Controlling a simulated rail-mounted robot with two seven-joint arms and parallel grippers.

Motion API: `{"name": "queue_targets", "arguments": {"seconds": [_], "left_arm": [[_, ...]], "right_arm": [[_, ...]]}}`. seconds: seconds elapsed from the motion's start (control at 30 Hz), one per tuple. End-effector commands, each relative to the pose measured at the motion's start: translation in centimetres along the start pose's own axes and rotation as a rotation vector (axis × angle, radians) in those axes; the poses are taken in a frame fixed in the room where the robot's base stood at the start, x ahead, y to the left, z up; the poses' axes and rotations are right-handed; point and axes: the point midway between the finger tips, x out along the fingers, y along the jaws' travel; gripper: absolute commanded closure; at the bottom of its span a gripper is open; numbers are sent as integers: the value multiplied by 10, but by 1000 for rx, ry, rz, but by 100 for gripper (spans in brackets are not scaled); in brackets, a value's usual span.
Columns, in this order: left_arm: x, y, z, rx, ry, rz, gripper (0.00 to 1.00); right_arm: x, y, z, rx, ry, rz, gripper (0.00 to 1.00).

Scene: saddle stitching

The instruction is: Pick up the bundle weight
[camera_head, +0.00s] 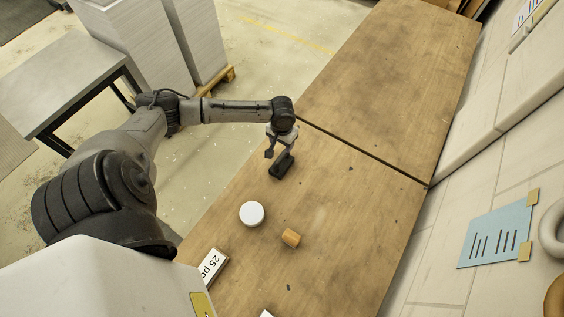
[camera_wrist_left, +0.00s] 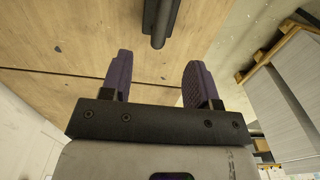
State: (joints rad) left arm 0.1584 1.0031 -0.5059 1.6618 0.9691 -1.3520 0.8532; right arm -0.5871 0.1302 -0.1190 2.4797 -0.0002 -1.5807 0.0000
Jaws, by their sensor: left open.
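A black block, which looks like the bundle weight (camera_head: 281,167), rests on the wooden table near its left edge. In the left wrist view the dark weight (camera_wrist_left: 162,18) shows at the top edge, with a rounded knob end pointing down the picture; its far part is cut off. My left gripper (camera_head: 279,147) is open just above or behind the weight in the head view; the exact gap is hard to tell. In the left wrist view the open fingers (camera_wrist_left: 158,80) have nothing between them, and the weight lies beyond their tips. My right gripper is not in view.
A dark seam crosses the table behind the weight. Tall paper stacks (camera_head: 137,45) stand on the floor at left.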

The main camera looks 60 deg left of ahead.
Motion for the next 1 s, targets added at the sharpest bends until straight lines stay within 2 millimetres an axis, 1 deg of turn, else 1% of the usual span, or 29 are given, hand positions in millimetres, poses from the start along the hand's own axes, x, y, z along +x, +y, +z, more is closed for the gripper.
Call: {"name": "queue_targets", "arguments": {"seconds": [0.03,0.2,0.4,0.5,0.73,1.0], "left_arm": [[8,1,1,-5,-4,1,45],[38,1,1,-6,-4,1,45],[66,0,0,-4,-1,0,45],[74,0,1,-1,-2,0,45],[84,0,0,-2,-2,-1,45],[118,-3,-2,-1,-2,-1,45]], "right_arm": [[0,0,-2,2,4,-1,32],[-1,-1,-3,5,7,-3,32],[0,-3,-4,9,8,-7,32],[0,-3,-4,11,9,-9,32],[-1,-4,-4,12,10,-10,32],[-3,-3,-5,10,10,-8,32]]}}
